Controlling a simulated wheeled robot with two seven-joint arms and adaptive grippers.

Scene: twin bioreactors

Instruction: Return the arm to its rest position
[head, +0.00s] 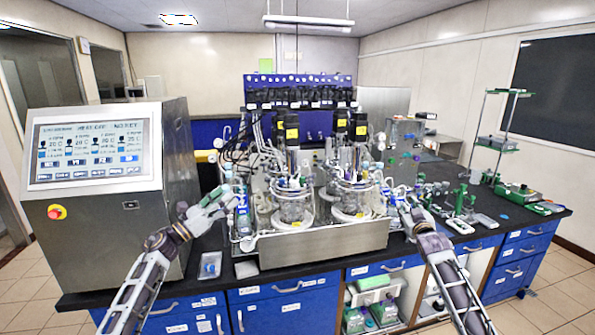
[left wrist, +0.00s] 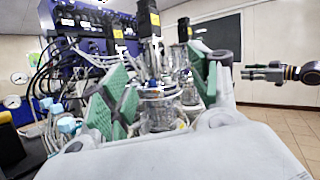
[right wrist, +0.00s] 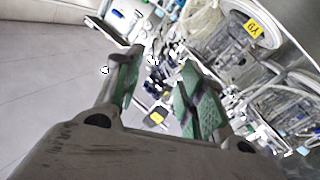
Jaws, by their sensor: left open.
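My left gripper (head: 219,196) is raised over the bench's front edge, left of the twin bioreactors. In the left wrist view its green-padded fingers (left wrist: 158,84) are spread apart with nothing held, and the vessels show beyond them. My right gripper (head: 403,203) is over the bench, right of the bioreactors. In the right wrist view its green-padded fingers (right wrist: 160,82) stand apart with nothing seen gripped. The left bioreactor (head: 291,204) and right bioreactor (head: 350,195) stand upright in the middle of the bench.
A steel control cabinet with a lit screen (head: 92,149) stands at the left. Green-based lab tools (head: 459,200) and a tall green stand (head: 498,135) occupy the right side. Floor is clear in front.

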